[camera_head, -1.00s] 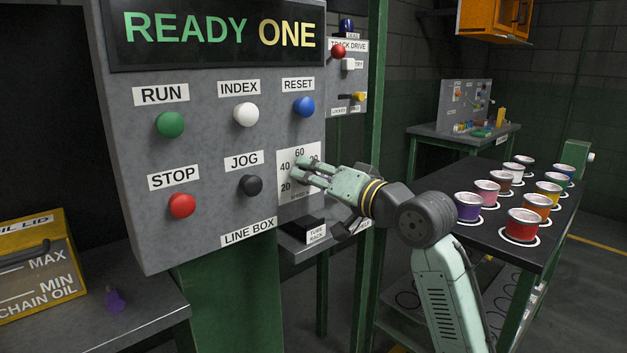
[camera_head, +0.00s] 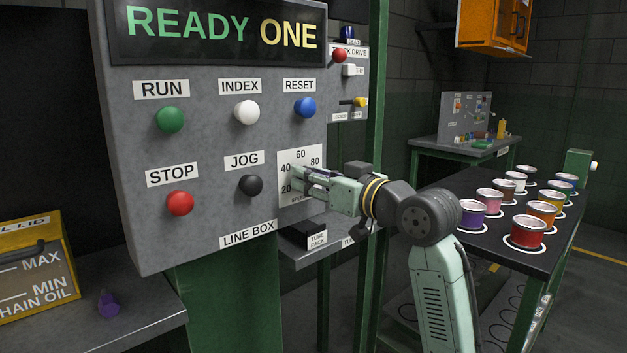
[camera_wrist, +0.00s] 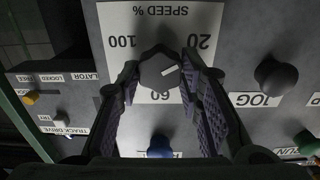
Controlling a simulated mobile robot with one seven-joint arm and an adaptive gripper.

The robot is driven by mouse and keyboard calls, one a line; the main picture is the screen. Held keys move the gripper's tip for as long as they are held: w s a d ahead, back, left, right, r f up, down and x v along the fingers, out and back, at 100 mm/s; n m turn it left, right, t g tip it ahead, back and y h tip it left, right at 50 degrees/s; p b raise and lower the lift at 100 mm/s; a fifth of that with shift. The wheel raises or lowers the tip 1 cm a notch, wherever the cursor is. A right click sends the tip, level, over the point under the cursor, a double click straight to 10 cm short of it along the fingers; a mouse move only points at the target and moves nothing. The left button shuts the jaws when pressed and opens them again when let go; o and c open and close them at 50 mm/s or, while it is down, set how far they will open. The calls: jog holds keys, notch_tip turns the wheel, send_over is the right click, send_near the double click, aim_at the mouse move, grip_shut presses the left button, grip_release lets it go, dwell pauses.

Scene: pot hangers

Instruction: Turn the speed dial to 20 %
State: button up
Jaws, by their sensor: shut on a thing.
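The speed dial (camera_wrist: 158,72) is a dark grey knob with a white pointer line, on a white scale plate (camera_head: 299,195). In the wrist view the plate is upside down, and the pointer points right and slightly up, near the 20 side; its exact reading is unclear. The 20, 100 and 60 marks show there, while the fingers cover the 40 and 80 areas. My gripper (camera_wrist: 160,80) is shut on the dial, one finger on each side. In the head view my gripper (camera_head: 305,180) hides the dial.
The black JOG button (camera_head: 251,185) is left of the plate and the blue RESET button (camera_head: 304,107) above it. A black tube rack (camera_head: 302,233) is below. Paint pots stand on the right table (camera_head: 510,250).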

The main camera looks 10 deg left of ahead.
dwell(0.4)
jog(key=o, duration=1.2)
jog(key=shift+c, duration=0.2)
jog(key=v, duration=1.2)
jog(key=shift+s, duration=0.1)
